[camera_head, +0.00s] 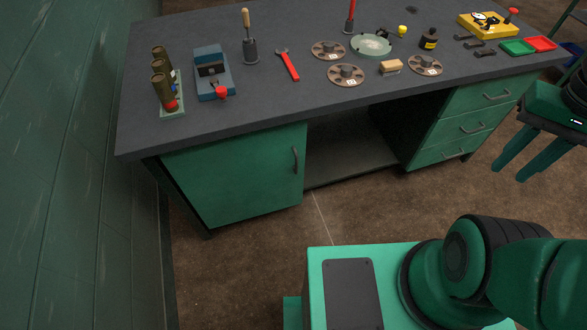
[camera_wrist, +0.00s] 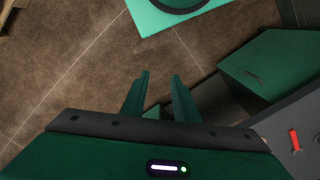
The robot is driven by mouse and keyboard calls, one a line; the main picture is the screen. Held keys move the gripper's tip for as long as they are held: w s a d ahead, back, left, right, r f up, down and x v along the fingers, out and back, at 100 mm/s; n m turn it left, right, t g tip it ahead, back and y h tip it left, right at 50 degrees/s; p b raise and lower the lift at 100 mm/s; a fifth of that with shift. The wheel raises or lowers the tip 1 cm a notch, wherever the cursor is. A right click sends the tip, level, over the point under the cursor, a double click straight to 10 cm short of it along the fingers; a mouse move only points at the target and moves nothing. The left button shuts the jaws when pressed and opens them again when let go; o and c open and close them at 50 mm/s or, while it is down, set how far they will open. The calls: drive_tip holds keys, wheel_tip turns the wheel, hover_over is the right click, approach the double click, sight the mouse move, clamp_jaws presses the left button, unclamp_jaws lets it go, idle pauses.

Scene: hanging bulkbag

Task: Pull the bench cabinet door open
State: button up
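The bench cabinet door (camera_head: 235,178) is a green panel at the left front of the bench and looks closed. Its grey bar handle (camera_head: 295,159) stands upright near the door's right edge. In the wrist view a green panel that looks like this door (camera_wrist: 280,62) shows at the right, with a small dark handle (camera_wrist: 253,72). My gripper (camera_head: 509,174) is at the right edge of the head view, well away from the door. Its two fingers also show in the wrist view (camera_wrist: 160,76), apart with nothing between them.
The dark bench top (camera_head: 220,125) carries a red wrench (camera_head: 287,65), a blue vise-like tool (camera_head: 213,75), reels and trays. Green drawers (camera_head: 465,128) stand at the right, beyond an open bay. A green wall (camera_head: 80,150) runs along the left. Floor before the door is clear.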

drive_tip(key=w+a+f+n+g+h, duration=0.1)
drive_tip(key=w+a+f+n+h, duration=0.25)
drive_tip(key=w+f+n, duration=0.45)
drive_tip(key=w+a+f+n+g+h, duration=0.1)
drive_tip(key=w+a+f+n+h, duration=0.3)
drive_tip(key=w, duration=0.8)
drive_tip(key=n+t+y, duration=0.2)
drive_tip(key=n+t, duration=1.7)
drive_tip(key=n, duration=0.8)
approach(296, 166)
drive_tip(key=x, duration=0.8)
drive_tip(key=shift+w+d, duration=0.1)
drive_tip(key=shift+w, duration=0.2)
clamp_jaws()
